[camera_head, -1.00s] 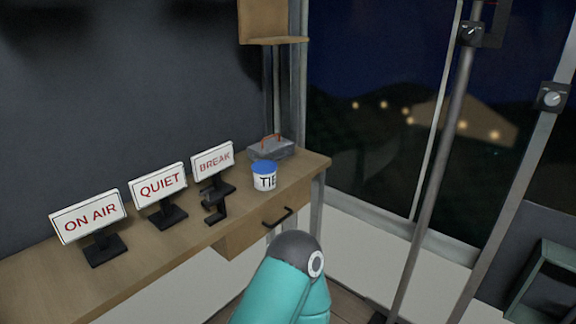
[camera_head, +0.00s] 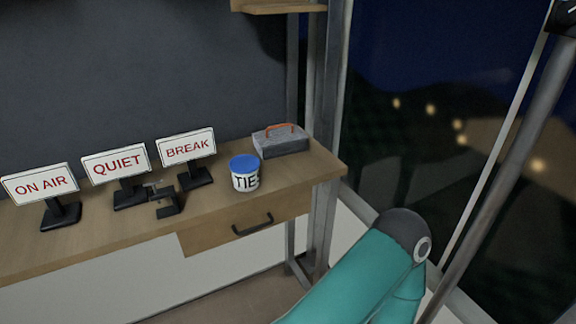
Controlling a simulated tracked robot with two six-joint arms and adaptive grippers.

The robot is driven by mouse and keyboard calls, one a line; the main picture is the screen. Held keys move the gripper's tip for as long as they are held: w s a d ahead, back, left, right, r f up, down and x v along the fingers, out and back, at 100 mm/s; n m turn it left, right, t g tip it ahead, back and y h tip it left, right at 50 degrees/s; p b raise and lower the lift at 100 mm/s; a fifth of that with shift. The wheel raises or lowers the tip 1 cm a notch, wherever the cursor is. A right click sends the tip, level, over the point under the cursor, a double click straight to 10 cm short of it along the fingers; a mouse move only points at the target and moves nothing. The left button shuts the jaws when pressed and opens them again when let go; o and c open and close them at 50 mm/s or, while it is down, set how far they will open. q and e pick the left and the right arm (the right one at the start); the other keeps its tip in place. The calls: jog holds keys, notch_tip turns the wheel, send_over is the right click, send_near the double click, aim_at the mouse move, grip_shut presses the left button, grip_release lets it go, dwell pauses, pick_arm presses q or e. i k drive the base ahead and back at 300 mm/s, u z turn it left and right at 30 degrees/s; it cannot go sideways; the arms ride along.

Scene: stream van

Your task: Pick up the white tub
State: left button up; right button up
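The white tub (camera_head: 245,182) stands upright on the wooden desk, right of the middle. It has a blue lid (camera_head: 245,162) and black letters reading "TIE" on its side, the rest of the word turned out of sight. Nothing is holding it. Neither of my grippers is in view. Only a teal link of one of my arms, with a dark grey joint, shows at the lower right, in front of the desk and apart from the tub.
On the wooden desk (camera_head: 212,208), a grey toolbox (camera_head: 281,142) with an orange handle stands behind and right of the tub. Left are the BREAK (camera_head: 187,147), QUIET (camera_head: 115,164) and ON AIR (camera_head: 40,184) signs and a small black clamp-like object (camera_head: 168,207). A drawer handle (camera_head: 252,225) juts out below.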

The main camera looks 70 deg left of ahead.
aim_at(244, 168)
jog(key=z, duration=0.3)
jog(key=i, duration=0.55)
jog(key=u, duration=1.75)
jog(key=i, duration=0.25)
jog(key=u, duration=2.1)
jog(key=k, duration=0.45)
jog(key=u, duration=0.25)
jog(key=i, duration=0.45)
jog(key=z, duration=0.25)
jog(key=k, duration=0.25)
jog(key=u, duration=0.1)
